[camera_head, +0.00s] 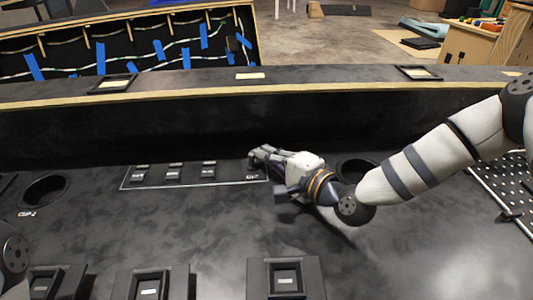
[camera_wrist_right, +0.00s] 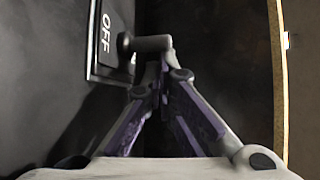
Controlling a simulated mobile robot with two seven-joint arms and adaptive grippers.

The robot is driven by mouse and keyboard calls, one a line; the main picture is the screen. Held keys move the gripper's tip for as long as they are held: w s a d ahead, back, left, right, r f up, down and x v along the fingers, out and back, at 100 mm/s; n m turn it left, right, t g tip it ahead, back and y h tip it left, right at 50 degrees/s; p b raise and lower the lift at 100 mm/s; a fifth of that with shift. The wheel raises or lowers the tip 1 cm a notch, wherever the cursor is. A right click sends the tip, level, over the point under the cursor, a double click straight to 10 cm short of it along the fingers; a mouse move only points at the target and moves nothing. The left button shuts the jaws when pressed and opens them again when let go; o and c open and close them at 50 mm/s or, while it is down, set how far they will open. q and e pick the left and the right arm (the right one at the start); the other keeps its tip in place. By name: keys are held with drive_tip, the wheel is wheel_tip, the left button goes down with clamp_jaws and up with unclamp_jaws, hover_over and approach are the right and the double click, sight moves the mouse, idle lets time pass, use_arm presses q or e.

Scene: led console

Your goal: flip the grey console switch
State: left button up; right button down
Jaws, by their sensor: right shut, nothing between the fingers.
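In the right wrist view a grey lever-like bar (camera_wrist_right: 150,43) sticks out beside a black plate marked OFF (camera_wrist_right: 107,32); it looks like the grey switch. My right gripper (camera_wrist_right: 163,75) is shut and empty, its fingertips just below this bar; whether they touch it I cannot tell. In the head view my right gripper (camera_head: 258,160) is at the right end of a white-outlined row of black switches (camera_head: 175,172), low over the console, and hides the grey switch there. My left gripper is not in view; only part of my left arm shows at the left edge.
The dark console top (camera_head: 160,215) is bare in front of the row. Square modules (camera_head: 286,280) stand along the near edge. A raised back wall (camera_head: 130,125) rises behind the switches. A round hole (camera_head: 44,190) is at the left and a perforated panel (camera_head: 507,180) at the right.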

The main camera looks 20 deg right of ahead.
drive_tip(key=shift+s+a, duration=0.1)
drive_tip(key=shift+a, duration=0.05)
drive_tip(key=v, duration=1.2)
